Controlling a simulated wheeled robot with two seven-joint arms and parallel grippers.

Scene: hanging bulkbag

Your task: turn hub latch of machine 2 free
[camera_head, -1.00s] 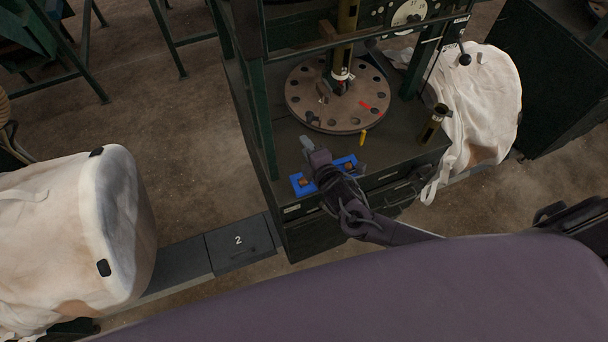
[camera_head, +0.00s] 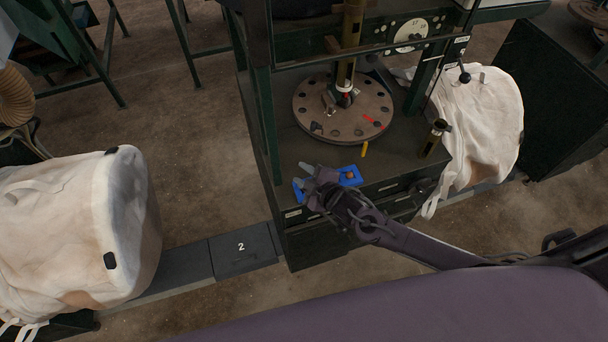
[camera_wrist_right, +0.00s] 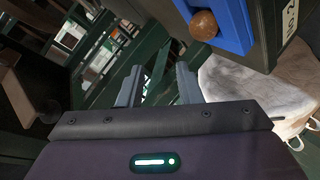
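The machine (camera_head: 385,150) behind the tile marked 2 carries a round disc (camera_head: 312,95) with a ring of holes. At the disc's hub (camera_head: 344,92), where a brass post comes down, sit small metal parts; which one is the latch I cannot tell. A red mark (camera_head: 367,118) lies on the disc's right side. My left gripper is not in view.
A yellow peg (camera_head: 364,149) and a brass tube (camera_head: 434,137) stand near the front edge. White bags (camera_head: 75,225) flank the machine.

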